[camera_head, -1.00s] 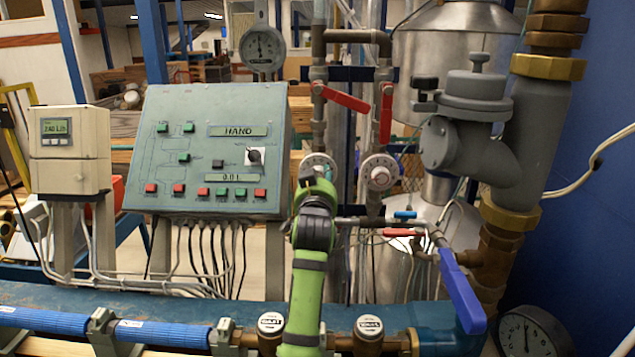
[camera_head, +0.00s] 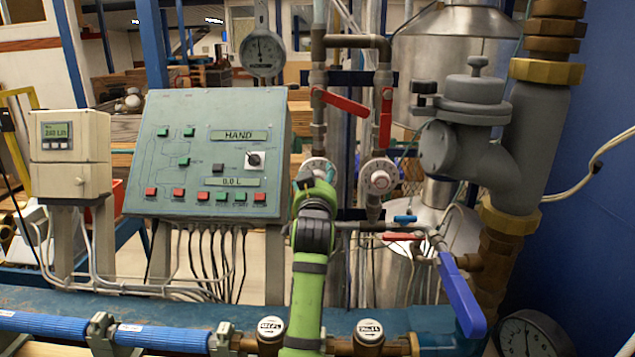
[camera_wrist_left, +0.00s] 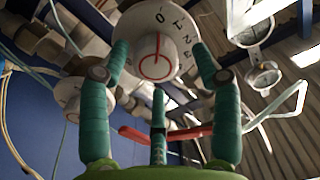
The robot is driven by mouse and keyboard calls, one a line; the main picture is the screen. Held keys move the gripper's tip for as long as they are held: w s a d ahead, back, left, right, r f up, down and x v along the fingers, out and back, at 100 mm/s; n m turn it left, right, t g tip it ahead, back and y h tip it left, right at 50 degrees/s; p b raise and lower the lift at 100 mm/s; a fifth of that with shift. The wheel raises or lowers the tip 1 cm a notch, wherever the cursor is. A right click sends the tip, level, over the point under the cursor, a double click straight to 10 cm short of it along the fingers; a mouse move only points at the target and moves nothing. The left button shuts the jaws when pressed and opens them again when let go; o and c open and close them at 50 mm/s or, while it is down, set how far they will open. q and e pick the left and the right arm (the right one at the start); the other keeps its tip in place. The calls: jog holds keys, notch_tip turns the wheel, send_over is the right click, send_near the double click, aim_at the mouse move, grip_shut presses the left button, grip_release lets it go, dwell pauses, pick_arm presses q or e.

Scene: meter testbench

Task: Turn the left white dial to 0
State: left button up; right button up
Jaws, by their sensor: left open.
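The left white dial (camera_head: 316,166) is on the left pipe, and the lower part of it is hidden behind my left gripper (camera_head: 315,190). In the left wrist view, a white dial (camera_wrist_left: 139,22) with black digits and a round centre knob with a red line (camera_wrist_left: 155,62) is in front of my palm. The teal fingers of my left gripper (camera_wrist_left: 161,55) are spread on both sides of the knob, with a third finger below it. The gripper is open; I cannot tell whether a finger touches. My right gripper is out of view.
A second white dial (camera_head: 380,176) is close on the right. Red lever handles (camera_head: 345,102) hang above the dials. A green control panel (camera_head: 207,155) stands to the left, and a blue lever (camera_head: 461,292) is at lower right.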

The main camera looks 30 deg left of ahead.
pick_arm(q)
jog(key=v, duration=0.7)
jog(key=shift+s, duration=0.25)
jog(key=shift+d+f, duration=0.1)
jog(key=shift+d, duration=0.1)
